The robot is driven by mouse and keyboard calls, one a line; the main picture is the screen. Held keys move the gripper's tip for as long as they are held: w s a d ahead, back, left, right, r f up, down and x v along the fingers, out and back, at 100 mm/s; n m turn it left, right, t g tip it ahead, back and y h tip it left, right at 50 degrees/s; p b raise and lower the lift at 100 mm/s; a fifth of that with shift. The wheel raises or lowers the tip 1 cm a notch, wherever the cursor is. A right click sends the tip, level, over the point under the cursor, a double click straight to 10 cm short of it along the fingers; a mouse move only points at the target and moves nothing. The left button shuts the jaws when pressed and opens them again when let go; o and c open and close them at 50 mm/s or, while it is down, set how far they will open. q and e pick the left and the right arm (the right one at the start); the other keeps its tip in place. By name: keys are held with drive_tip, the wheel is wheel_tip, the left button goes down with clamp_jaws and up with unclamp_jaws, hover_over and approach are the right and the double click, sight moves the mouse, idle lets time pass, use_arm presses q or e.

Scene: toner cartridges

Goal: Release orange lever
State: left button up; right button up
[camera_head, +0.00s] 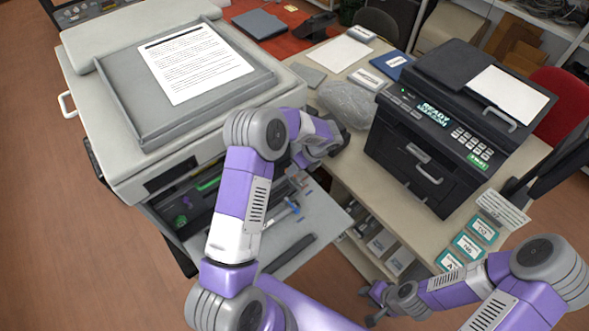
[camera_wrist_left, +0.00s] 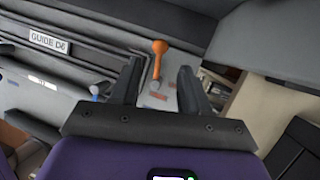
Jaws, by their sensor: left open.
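In the head view my left arm (camera_head: 245,185) reaches into the open front of the large copier (camera_head: 110,160) and hides the lever. My right gripper (camera_head: 367,305) hangs low at the front right, away from the copier, its small fingers apart and empty.
The copier's open front door (camera_head: 325,215) lies below my left arm. A black printer (camera_head: 440,130) stands on the desk to the right.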

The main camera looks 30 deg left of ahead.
use_arm(q)
drive_tip(key=v, duration=0.5)
idle(0.5)
